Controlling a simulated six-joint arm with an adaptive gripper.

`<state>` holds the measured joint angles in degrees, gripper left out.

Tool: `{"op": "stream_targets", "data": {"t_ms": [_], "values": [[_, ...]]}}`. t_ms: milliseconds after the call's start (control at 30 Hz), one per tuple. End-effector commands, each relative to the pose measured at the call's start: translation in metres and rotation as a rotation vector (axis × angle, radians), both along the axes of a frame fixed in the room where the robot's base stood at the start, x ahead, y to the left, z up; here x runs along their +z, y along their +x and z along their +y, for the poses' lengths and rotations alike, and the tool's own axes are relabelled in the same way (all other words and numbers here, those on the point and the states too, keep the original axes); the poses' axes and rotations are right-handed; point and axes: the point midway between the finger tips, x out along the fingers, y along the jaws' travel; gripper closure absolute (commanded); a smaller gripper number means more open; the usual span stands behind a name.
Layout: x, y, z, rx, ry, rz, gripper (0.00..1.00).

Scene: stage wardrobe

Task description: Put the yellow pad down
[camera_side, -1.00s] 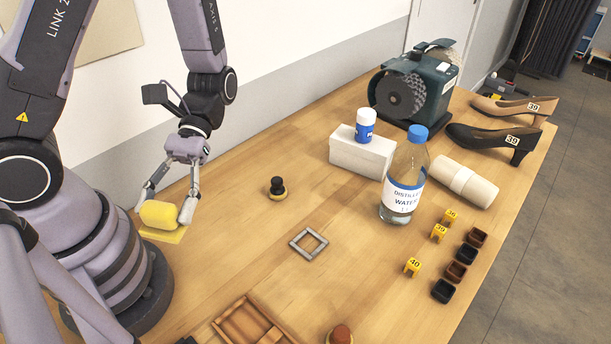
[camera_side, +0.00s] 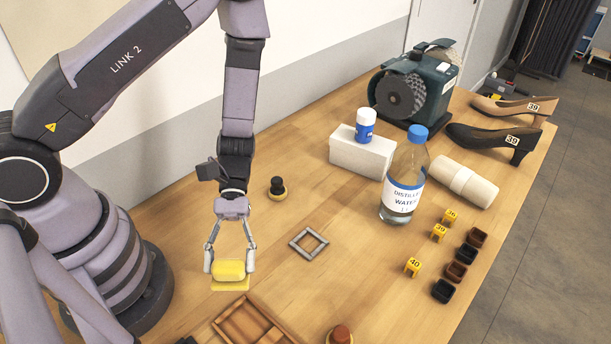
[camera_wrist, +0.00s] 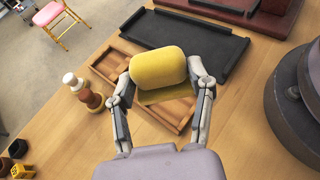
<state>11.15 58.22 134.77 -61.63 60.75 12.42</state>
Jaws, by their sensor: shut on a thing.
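The yellow pad (camera_side: 229,269) is a rounded yellow block with a flat yellow sheet-like part under it. My gripper (camera_side: 230,266) is shut on it, with one finger at each end and pointing down. In the wrist view the pad (camera_wrist: 158,66) sits between my fingertips (camera_wrist: 160,82), its flat part showing below. I cannot tell whether its underside touches the table or hangs just above it. The grey square frame (camera_side: 309,244) lies on the table to the right of my gripper, with bare wood inside it.
A wooden tray (camera_side: 219,325) lies close in front of the pad. A black-and-yellow knob (camera_side: 277,188) stands behind, and a brown-topped one (camera_side: 340,335) in front. A water bottle (camera_side: 404,180) and several small cups stand right. Bare wood surrounds the frame.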

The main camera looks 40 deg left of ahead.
Motion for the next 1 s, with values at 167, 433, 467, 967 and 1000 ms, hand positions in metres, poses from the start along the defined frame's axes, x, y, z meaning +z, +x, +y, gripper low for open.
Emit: {"op": "stream_targets", "data": {"t_ms": [167, 433, 467, 967, 1000], "values": [[-0.021, 0.03, -0.036, -0.007, -0.002, -0.002, 0.82], [-0.067, 0.062, -0.074, -0.003, 0.0, 0.002, 0.82], [-0.071, 0.064, -0.077, -0.002, 0.0, 0.001, 0.82], [-0.119, 0.075, -0.088, -0.001, 0.001, 0.001, 0.82], [-0.119, 0.075, -0.088, -0.001, 0.001, 0.001, 0.82]]}}
